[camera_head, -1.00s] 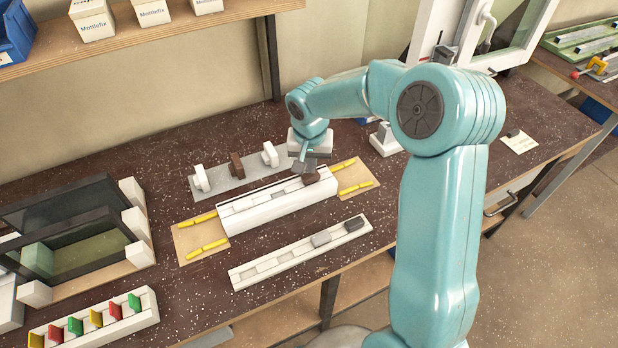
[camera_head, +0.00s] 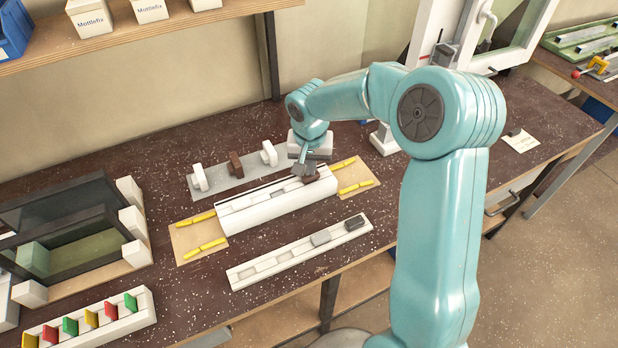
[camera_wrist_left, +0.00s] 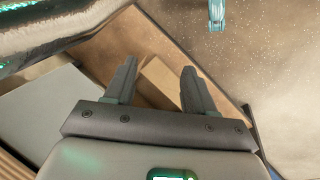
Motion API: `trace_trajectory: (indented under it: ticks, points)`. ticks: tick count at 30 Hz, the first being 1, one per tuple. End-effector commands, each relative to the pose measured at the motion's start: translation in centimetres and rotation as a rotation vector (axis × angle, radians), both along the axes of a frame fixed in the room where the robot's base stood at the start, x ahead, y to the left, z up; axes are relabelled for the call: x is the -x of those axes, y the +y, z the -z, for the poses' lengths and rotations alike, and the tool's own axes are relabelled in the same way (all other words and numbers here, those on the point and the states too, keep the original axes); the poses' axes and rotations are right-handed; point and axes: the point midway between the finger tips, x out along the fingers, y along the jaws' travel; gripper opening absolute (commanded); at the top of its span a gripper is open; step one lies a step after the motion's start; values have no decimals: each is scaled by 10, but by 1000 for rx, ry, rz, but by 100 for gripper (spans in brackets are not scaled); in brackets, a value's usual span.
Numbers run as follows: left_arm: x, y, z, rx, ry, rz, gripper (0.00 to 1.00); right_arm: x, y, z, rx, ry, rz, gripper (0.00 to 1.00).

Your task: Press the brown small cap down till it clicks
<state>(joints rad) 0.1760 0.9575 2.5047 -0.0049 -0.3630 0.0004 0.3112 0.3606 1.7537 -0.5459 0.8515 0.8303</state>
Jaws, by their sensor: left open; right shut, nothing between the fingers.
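The brown small cap (camera_head: 311,178) sits near the right end of the long white profile (camera_head: 280,208), partly hidden by my right gripper. My right gripper (camera_head: 301,171) is shut and empty, pointing down at the cap. Its fingertips are at or just over the cap; I cannot tell whether they touch it, or whether the cap is fully seated. My left gripper (camera_wrist_left: 157,82) shows only in the left wrist view, open and empty, away from the profile.
A front white tray (camera_head: 262,268) holds a grey and a dark piece. Behind the profile, a grey plate (camera_head: 216,188) carries white and brown clamp-like parts. Yellow pegs lie on wooden pads at both profile ends. A dark-framed window piece (camera_head: 75,240) stands left.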

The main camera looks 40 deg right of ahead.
Motion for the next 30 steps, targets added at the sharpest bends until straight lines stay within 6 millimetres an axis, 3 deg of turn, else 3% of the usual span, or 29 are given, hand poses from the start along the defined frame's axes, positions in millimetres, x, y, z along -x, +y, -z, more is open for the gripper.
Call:
trace_trajectory:
  ticks: [30]
  points:
    - [0,0,6,0,0,0,55,0,0,5,-1,1,0,0]
